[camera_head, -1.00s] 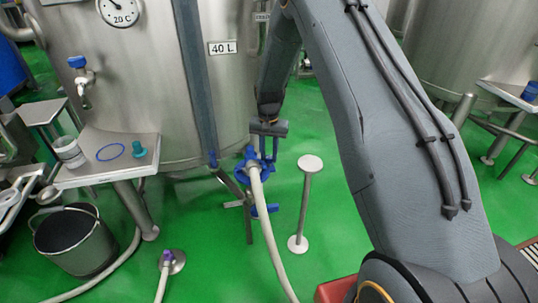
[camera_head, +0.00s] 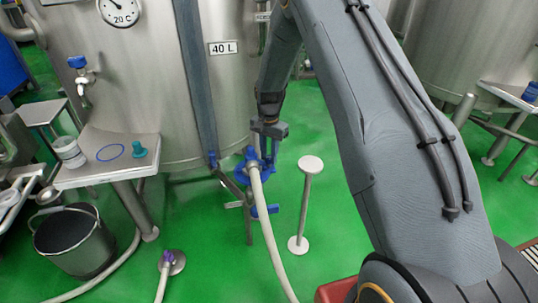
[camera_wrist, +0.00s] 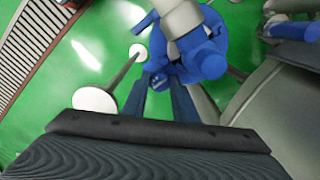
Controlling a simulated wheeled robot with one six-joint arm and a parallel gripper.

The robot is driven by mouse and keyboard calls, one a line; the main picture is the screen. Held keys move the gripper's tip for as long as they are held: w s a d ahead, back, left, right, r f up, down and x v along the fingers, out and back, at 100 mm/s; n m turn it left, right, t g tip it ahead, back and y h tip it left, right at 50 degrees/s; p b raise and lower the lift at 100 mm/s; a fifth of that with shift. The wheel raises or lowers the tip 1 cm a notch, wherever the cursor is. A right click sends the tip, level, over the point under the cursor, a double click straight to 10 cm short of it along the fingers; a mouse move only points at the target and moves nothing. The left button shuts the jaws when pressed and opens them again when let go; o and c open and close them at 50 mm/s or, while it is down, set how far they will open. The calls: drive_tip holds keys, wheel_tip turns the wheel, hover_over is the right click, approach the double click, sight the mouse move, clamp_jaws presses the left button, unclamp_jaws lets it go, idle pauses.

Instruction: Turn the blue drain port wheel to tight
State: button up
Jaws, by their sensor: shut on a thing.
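The blue drain port wheel (camera_head: 240,174) sits around the hose end at the foot of the 40 L tank. In the wrist view the blue wheel (camera_wrist: 222,36) fills the upper middle, partly covered by the grey hose fitting. My gripper (camera_head: 269,158) reaches down to the wheel's right side, its blue fingers shut on part of it. In the wrist view my gripper (camera_wrist: 163,84) shows its fingers on either side of a blue part at the wheel's near edge. The exact contact is small and partly hidden.
A pale hose (camera_head: 268,225) runs down from the port. A white-topped post (camera_head: 311,165) stands close to the right. The steel tank (camera_head: 150,60) is behind. A side shelf (camera_head: 100,175) holds a blue ring (camera_head: 110,152) and a teal stopper (camera_head: 139,150). A bucket (camera_head: 75,255) stands left.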

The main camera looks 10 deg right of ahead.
sight(269, 157)
drive_tip(key=shift+w+d+r, duration=0.1)
drive_tip(key=o, duration=1)
drive_tip(key=shift+o, duration=0.2)
wheel_tip(269, 157, up, 7)
drive_tip(key=shift+r+b, duration=0.1)
drive_tip(key=shift+b, duration=0.3)
drive_tip(key=shift+r, duration=0.25)
